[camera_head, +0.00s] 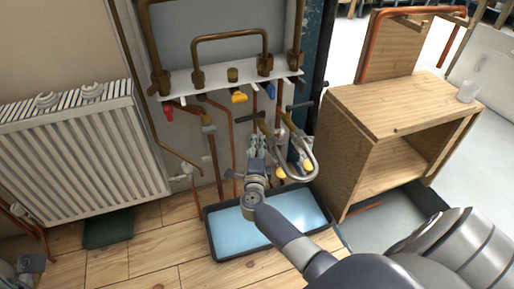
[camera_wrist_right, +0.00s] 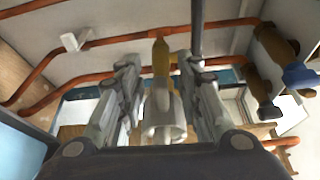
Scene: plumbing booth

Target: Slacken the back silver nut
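My right gripper (camera_head: 257,143) reaches up among the pipes and valves below the white shelf in the head view. In the right wrist view, its two fingers (camera_wrist_right: 163,100) stand apart on either side of a silver nut (camera_wrist_right: 163,115) on a fitting with a brass-coloured stem (camera_wrist_right: 160,60). Narrow gaps seem to show between the nut and the fingers; I cannot make out contact. In the head view the gripper hides this nut. A grey piece, apparently of my left gripper (camera_head: 30,263), shows at the lower left edge; its fingers are not clear.
A curved silver pipe (camera_head: 312,165) and yellow-handled valves stand just right of the gripper. The white shelf (camera_head: 228,83) is above. A blue-bottomed tray (camera_head: 228,236) lies below. A wooden cabinet (camera_head: 398,108) stands right, a white radiator (camera_head: 85,155) left.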

